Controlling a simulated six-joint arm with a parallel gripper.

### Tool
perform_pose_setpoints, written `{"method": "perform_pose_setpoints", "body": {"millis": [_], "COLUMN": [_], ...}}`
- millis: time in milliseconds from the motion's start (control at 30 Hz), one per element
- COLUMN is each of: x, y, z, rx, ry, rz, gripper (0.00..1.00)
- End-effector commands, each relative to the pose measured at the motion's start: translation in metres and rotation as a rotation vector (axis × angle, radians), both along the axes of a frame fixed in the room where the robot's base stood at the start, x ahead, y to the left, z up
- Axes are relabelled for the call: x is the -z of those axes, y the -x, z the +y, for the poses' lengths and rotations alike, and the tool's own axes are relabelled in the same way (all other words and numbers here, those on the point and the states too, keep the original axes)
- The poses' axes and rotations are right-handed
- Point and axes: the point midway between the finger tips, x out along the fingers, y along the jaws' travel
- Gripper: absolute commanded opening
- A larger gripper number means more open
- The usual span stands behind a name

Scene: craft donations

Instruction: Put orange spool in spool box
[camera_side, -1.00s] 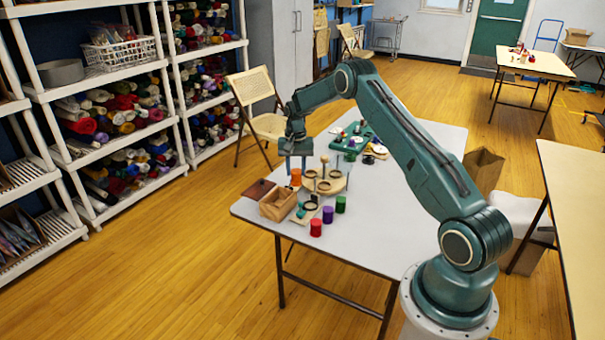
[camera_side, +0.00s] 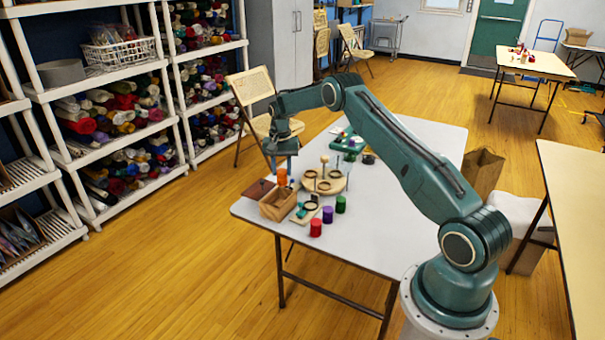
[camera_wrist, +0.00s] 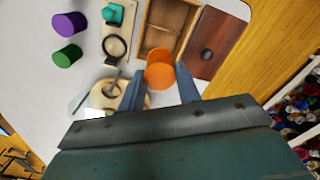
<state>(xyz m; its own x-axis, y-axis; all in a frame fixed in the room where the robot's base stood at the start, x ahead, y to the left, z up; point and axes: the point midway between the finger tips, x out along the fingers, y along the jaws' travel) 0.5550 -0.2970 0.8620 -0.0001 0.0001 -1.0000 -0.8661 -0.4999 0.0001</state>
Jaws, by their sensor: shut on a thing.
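The orange spool (camera_side: 282,177) is between the fingers of my gripper (camera_side: 281,163), above the table behind the box. In the wrist view the orange spool (camera_wrist: 159,75) sits between the two blue-grey fingertips of my gripper (camera_wrist: 160,88). The spool box (camera_side: 272,211) is an open wooden box at the table's near left. In the wrist view the box (camera_wrist: 142,30) shows a divider, and the spool overlaps its near end in the picture. How high the spool is above the table is hard to tell.
A brown lid-like panel (camera_wrist: 210,45) lies beside the box. A wooden stand with rings and posts (camera_side: 330,187) is to its right. Red (camera_side: 316,228), purple (camera_side: 327,214) and green (camera_side: 340,204) spools stand to the right. The table's front right is clear.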

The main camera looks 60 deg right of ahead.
Motion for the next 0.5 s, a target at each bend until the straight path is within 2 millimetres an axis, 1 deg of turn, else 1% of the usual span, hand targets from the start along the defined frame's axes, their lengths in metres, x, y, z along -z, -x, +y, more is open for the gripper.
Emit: {"method": "perform_pose_setpoints", "body": {"millis": [100, 300, 500], "x": [0.009, 0.020, 0.025], "y": [0.000, 0.000, 0.000], "z": [0.000, 0.000, 0.000], "rx": [0.000, 0.000, 0.000], "ry": [0.000, -0.001, 0.000], "rz": [0.001, 0.000, 0.000], "gripper": [0.18, 0.18, 0.18]}}
